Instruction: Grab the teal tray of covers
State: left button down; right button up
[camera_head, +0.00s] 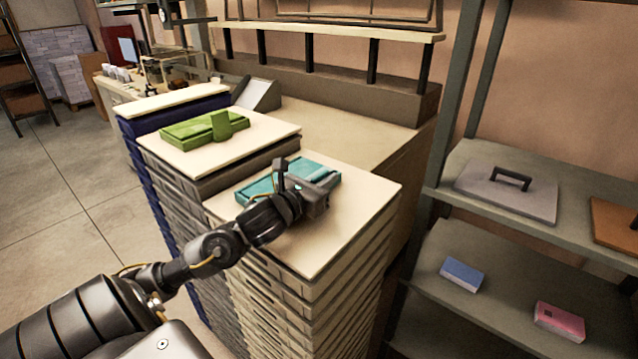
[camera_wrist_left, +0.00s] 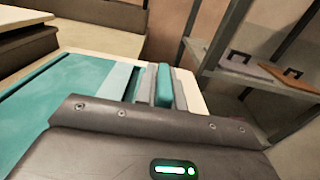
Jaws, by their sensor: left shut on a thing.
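The teal tray (camera_head: 255,190) lies flat on top of the nearest tall stack, on its pale top board (camera_head: 350,215). In the left wrist view the teal tray (camera_wrist_left: 55,95) fills the left side, with a raised teal piece (camera_wrist_left: 164,85) between grey finger parts. My left gripper (camera_head: 292,182) is over the tray's middle and shut on that raised part, which the gripper mostly hides in the head view. My right gripper is not in view.
A green tray (camera_head: 192,131) with a raised handle sits on the stack behind. A shelf rack (camera_head: 480,240) at right holds a grey board with a handle (camera_head: 507,190), a blue block (camera_head: 461,274) and a pink block (camera_head: 559,321). A bench (camera_head: 330,130) stands behind the stacks.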

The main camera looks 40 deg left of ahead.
pick_arm(q)
notch_tip(320, 180, up, 3)
jog(key=s+a+r, duration=0.2)
jog(key=a+r, duration=0.7)
jog(key=a, duration=0.5)
jog(key=shift+r+b, duration=0.2)
jog(key=shift+b, duration=0.25)
